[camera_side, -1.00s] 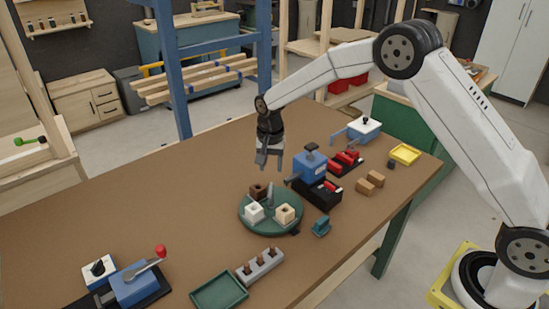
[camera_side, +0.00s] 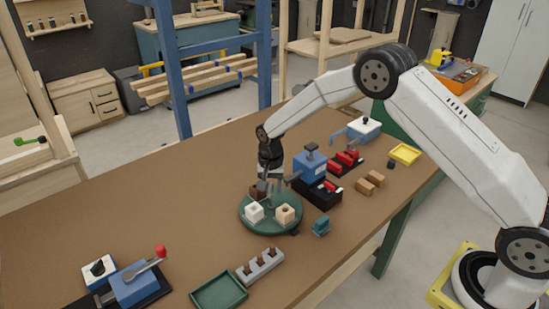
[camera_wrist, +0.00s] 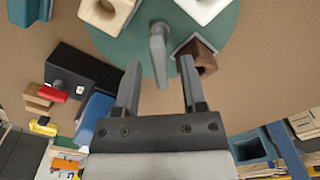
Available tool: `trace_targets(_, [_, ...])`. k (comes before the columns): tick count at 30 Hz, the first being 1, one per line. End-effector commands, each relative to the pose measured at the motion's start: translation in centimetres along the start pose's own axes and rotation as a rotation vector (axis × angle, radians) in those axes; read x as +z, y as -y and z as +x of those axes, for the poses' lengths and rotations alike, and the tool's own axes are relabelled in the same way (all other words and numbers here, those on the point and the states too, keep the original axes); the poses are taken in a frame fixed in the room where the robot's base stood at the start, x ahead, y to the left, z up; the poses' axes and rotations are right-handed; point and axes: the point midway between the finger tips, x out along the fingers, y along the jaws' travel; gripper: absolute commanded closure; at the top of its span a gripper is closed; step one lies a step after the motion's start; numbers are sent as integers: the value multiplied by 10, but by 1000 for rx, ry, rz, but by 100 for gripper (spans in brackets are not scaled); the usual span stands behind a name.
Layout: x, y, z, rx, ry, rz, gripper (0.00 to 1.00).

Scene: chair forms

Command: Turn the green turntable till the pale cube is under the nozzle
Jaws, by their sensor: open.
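The green turntable (camera_side: 270,227) carries a white cube (camera_side: 254,212), a pale wood cube (camera_side: 285,214) and a dark brown cube (camera_side: 257,192), with a grey upright peg (camera_wrist: 158,45). The pale wood cube, at the top of the wrist view (camera_wrist: 107,12), has a round hole. A blue device (camera_side: 310,166) on a black base stands behind right of the turntable; its grey nozzle (camera_side: 291,180) points left. My gripper (camera_side: 271,190) is low over the turntable's back edge. In the wrist view its fingers (camera_wrist: 159,80) are apart, with the peg ahead between them, and the brown cube near the right finger.
A teal block (camera_side: 321,226), a grey holder with brown pegs (camera_side: 260,265) and a green tray (camera_side: 219,291) lie in front. Two tan blocks (camera_side: 370,182) and a yellow tray (camera_side: 404,154) are right. The table's left middle is clear.

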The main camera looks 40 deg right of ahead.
Motion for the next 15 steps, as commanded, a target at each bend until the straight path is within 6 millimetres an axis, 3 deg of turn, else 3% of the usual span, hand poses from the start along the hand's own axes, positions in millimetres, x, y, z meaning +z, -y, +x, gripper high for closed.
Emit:
trace_targets(4, [0, 0, 0, 0, 0, 0, 47])
trace_targets(5, [0, 0, 0, 0, 0, 0, 53])
trace_targets(9, [0, 0, 0, 0, 0, 0, 98])
trace_targets(15, [0, 0, 0, 1, 0, 0, 100])
